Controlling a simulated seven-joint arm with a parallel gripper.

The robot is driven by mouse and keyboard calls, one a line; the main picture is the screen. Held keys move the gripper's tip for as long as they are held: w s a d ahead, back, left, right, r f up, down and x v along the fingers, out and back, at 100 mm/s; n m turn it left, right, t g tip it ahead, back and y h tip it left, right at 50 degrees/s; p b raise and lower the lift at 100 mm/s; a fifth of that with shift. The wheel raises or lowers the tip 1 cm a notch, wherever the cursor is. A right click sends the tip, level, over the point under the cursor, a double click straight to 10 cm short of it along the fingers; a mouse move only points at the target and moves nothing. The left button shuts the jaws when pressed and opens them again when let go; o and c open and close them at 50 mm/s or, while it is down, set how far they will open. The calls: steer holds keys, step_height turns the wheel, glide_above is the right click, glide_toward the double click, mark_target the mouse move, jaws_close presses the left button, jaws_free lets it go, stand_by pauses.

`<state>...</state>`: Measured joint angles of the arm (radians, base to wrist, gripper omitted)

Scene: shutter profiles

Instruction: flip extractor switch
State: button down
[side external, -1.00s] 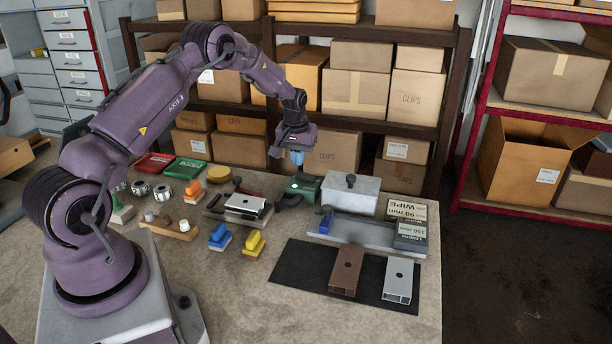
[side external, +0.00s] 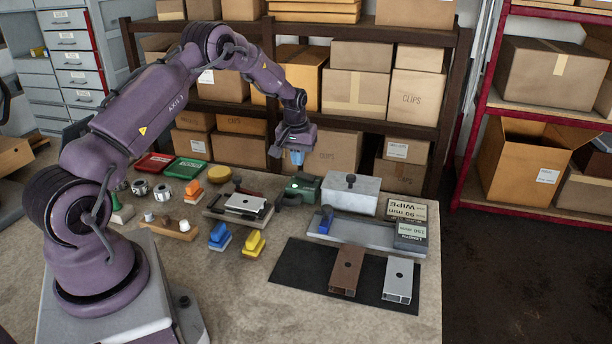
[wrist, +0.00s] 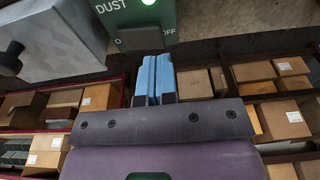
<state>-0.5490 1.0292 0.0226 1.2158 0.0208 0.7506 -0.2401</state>
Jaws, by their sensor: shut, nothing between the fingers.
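The extractor switch box is a green unit (side external: 302,187) at the back of the bench, left of a grey box. In the wrist view its green face (wrist: 160,15) reads "DUST", with a lit green lamp (wrist: 148,2) at the top edge.
The grey box with a dark knob (side external: 349,193) stands close right of the unit. A clamp plate fixture (side external: 245,203) lies in front left. Brown and silver profiles (side external: 346,270) lie on a black mat. Boxes fill the shelf behind.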

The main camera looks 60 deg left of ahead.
mark_target(299, 173)
steer(key=shift+f, duration=1.7)
stand_by(1.0)
steer(key=shift+r, duration=3.55)
steer(key=s+d, duration=0.1)
steer(key=s+d+f+g, duration=0.1)
steer(key=s, duration=0.1)
steer(key=shift+f+m+h, duration=0.2)
steer(key=shift+m+h, duration=0.1)
steer(key=s+d+r+m+t, duration=0.2)
steer(key=s+d+r+m, duration=0.2)
steer(key=s+d+r, duration=0.7)
steer(key=s+d+r+m+t, duration=0.3)
steer(key=s+d+r, duration=0.9)
steer(key=d, duration=0.4)
steer(key=shift+s+d+r+m+h, duration=0.2)
steer(key=shift+d+r+m+h, duration=0.15)
steer(key=shift+r+m, duration=0.3)
